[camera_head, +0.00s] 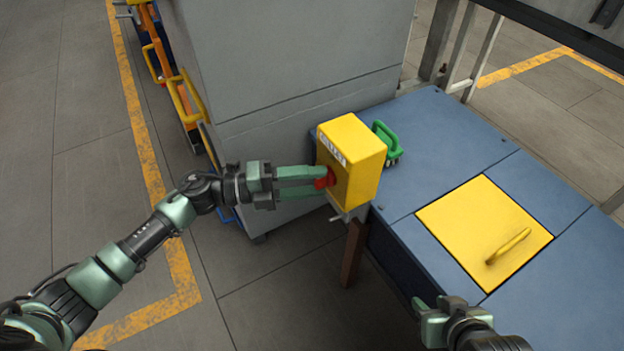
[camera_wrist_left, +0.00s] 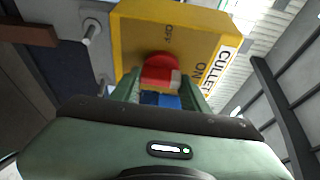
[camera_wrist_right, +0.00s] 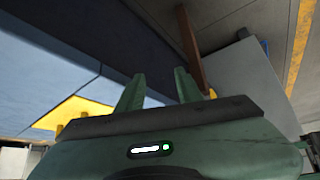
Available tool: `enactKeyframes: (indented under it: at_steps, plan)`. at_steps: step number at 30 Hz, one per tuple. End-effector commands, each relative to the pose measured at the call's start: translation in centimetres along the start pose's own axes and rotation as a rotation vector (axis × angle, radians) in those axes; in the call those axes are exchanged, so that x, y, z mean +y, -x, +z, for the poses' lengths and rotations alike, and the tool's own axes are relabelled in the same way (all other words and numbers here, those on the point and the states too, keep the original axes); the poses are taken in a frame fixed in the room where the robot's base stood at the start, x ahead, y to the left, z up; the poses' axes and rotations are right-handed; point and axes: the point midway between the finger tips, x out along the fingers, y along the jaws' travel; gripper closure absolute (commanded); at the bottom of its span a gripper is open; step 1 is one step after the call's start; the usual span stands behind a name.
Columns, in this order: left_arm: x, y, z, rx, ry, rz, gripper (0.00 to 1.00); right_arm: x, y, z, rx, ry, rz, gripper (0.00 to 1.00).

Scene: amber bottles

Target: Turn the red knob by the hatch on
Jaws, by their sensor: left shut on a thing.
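The red knob (camera_head: 328,178) is on the left face of a yellow box (camera_head: 352,150) at the near-left corner of the blue bench. My left gripper (camera_head: 322,181) is shut on the knob. The left wrist view shows the knob (camera_wrist_left: 162,72) between the fingers, with "OFF" and "ON" marked on the yellow face. A white mark is at the knob's lower right, on the side of "ON". The yellow hatch (camera_head: 470,225) lies closed in the bench top, with a yellow handle (camera_head: 508,246). My right gripper (camera_head: 440,303) is near the bench's front edge; its fingers (camera_wrist_right: 160,92) are apart and empty.
A green-handled brush (camera_head: 386,140) lies on the blue bench (camera_head: 445,125) behind the box. A large grey cabinet (camera_head: 290,60) stands behind my left gripper. A brown post (camera_head: 352,255) stands below the box.

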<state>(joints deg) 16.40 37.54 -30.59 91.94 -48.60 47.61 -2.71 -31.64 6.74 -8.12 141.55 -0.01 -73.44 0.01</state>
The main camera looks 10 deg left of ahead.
Motion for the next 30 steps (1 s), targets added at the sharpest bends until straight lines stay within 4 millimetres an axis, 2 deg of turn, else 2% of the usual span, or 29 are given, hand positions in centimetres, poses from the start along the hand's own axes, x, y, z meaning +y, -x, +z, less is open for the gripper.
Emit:
enactKeyframes:
  at_steps: [6, 7, 9, 20, 23, 30]
  plan:
    - [0.1, 0.0, 0.0, 0.0, -0.003, 0.003, 0.95, 0.0, 0.0, 0.0, 0.001, 0.0, 0.0, 0.64]
    - [0.1, 0.0, 0.0, 0.0, -0.003, 0.003, 0.49, 0.0, 0.0, 0.0, 0.001, 0.0, 0.0, 0.64]
    - [0.1, 0.0, 0.0, 0.0, -0.003, 0.003, 0.33, 0.0, 0.0, 0.0, 0.001, 0.0, 0.0, 0.64]
    - [0.1, 0.4, 0.0, -0.001, 0.0, 0.002, 0.33, 0.0, 0.1, -0.1, 0.001, 0.0, 0.0, 0.64]
    - [0.1, 1.5, 0.0, -0.002, 0.001, 0.003, 0.33, 0.0, 0.1, 0.2, -0.011, 0.0, 0.0, 0.64]
    - [0.1, 5.7, 0.0, -0.002, 0.001, 0.005, 0.33, 0.2, 0.4, 1.4, -0.07, -0.002, 0.003, 0.64]
